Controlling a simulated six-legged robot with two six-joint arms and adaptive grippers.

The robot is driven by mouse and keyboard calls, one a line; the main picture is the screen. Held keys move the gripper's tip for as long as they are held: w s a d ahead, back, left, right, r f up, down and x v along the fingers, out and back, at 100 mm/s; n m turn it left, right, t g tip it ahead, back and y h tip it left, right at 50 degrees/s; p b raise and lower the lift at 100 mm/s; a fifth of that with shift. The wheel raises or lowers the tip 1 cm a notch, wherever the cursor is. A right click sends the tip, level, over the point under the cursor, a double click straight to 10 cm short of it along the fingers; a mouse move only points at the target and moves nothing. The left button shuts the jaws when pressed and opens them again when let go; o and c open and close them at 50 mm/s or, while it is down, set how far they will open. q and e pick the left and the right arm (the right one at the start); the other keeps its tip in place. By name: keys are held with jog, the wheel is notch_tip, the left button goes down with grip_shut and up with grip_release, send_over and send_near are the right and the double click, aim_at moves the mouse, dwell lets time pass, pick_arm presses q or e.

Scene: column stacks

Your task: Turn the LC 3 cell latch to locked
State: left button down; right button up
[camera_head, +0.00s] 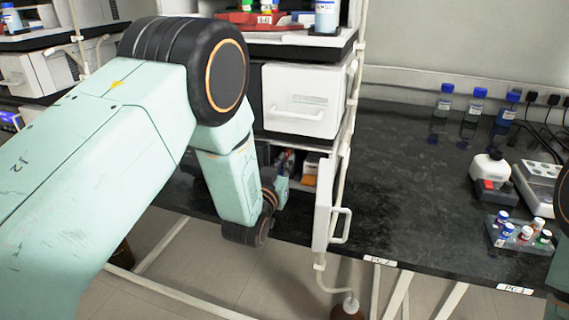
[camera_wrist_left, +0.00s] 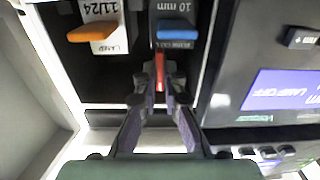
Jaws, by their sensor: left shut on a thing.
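My left arm reaches from the left into an open instrument bay below a white drawer front in the head view. My left gripper (camera_wrist_left: 160,85) is shut on a narrow red lever, which I take to be the cell latch (camera_wrist_left: 160,68). The lever runs up and down in the left wrist view, just below a module with a blue tab (camera_wrist_left: 178,29) and a label reading 10 mm. In the head view the fingertips and lever are too hidden to make out. My right gripper is not in view.
Beside the blue-tabbed module is one with an orange tab (camera_wrist_left: 92,32). A dark panel with a purple display (camera_wrist_left: 283,90) lies to the right in the wrist view. A white door (camera_head: 322,214) stands open right of my wrist. Vials (camera_head: 520,234) and bottles stand on the right bench.

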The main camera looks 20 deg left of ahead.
pick_arm(q)
jog(key=c, duration=1.5)
grip_release()
jog(key=shift+o, duration=0.2)
jog(key=s, duration=1.2)
jog(key=shift+a, duration=0.2)
